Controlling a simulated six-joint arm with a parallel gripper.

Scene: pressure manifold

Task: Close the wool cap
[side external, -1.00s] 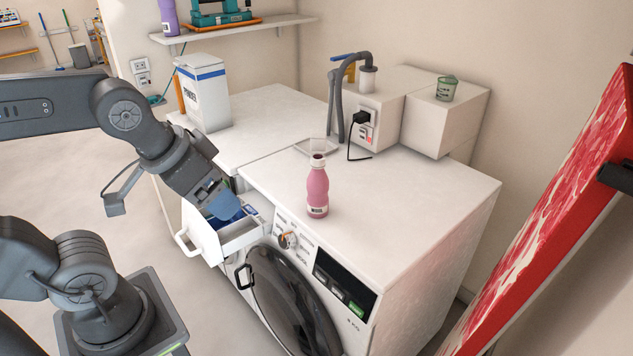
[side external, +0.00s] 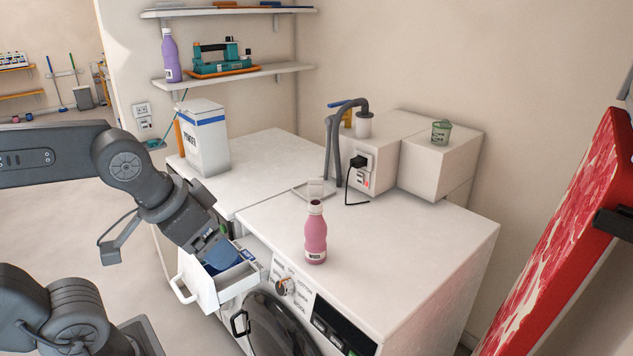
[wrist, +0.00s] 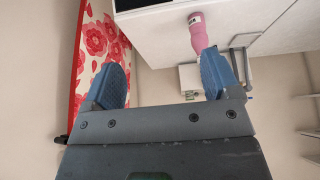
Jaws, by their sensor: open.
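A pink bottle (side external: 315,240) with a pale label stands upright on the white washing machine top. No lettering naming wool is legible. The bottle also shows in the wrist view (wrist: 198,36), near my right-hand finger. My gripper (side external: 222,258) is over the open drawer, left of the bottle and apart from it. In the wrist view my gripper's blue fingers (wrist: 160,80) are wide apart with nothing between them.
The drawer (side external: 207,290) projects from the machine front (side external: 330,310) below my gripper. A white powder box (side external: 205,140) stands at the back left. Grey hoses (side external: 333,150) and white boxes (side external: 425,165) stand behind. A red patterned board (side external: 570,230) leans at the right.

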